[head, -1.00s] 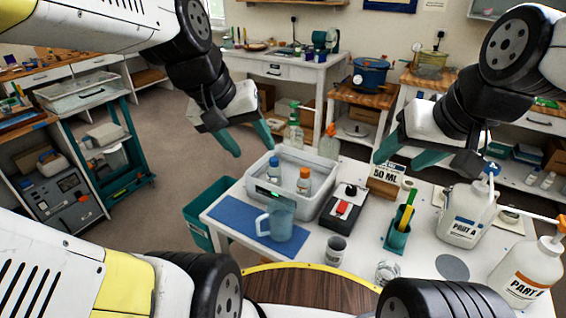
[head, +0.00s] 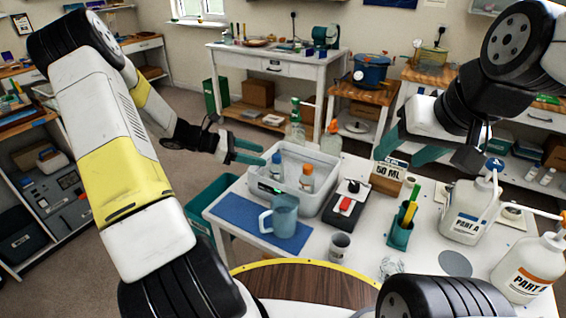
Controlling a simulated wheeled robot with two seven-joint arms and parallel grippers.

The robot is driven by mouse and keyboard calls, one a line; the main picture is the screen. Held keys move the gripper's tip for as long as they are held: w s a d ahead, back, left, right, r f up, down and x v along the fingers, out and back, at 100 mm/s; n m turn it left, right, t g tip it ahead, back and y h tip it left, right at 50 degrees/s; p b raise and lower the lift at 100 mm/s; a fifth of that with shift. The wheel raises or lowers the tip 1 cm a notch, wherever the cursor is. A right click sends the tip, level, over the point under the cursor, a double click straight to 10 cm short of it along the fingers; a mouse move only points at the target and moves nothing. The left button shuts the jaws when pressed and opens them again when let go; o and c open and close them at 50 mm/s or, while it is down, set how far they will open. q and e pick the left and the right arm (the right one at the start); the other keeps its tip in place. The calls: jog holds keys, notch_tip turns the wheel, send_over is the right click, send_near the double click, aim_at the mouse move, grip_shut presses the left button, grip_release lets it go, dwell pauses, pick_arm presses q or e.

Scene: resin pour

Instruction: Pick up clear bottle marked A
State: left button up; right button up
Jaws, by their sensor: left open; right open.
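A small clear bottle with a blue cap (head: 276,168) stands in the left part of a pale tray. Any letter on it is too small to read. A similar bottle with an orange cap (head: 306,180) stands to its right. A large white jug labelled PART A (head: 464,215), with a blue pump top, stands on the right of the table. My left gripper (head: 262,154) is open and empty, close to the tray's back left edge, left of and behind the blue-capped bottle. My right gripper (head: 398,160) is open and empty above the table's back edge, left of the PART A jug.
The tray (head: 324,200) has raised walls around the bottles. A blue jug (head: 282,218) stands on a blue mat (head: 236,218) in front.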

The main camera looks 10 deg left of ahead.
aim_at(277, 159)
pick_arm(q)
jog(key=shift+n, duration=0.5)
jog(key=x, duration=0.5)
jog(key=w+x, duration=0.1)
jog(key=x, duration=0.2)
jog(key=shift+a+f, duration=0.2)
jog(key=shift+a, duration=0.15)
jog(key=shift+s, duration=0.1)
grip_shut()
dwell(0.5)
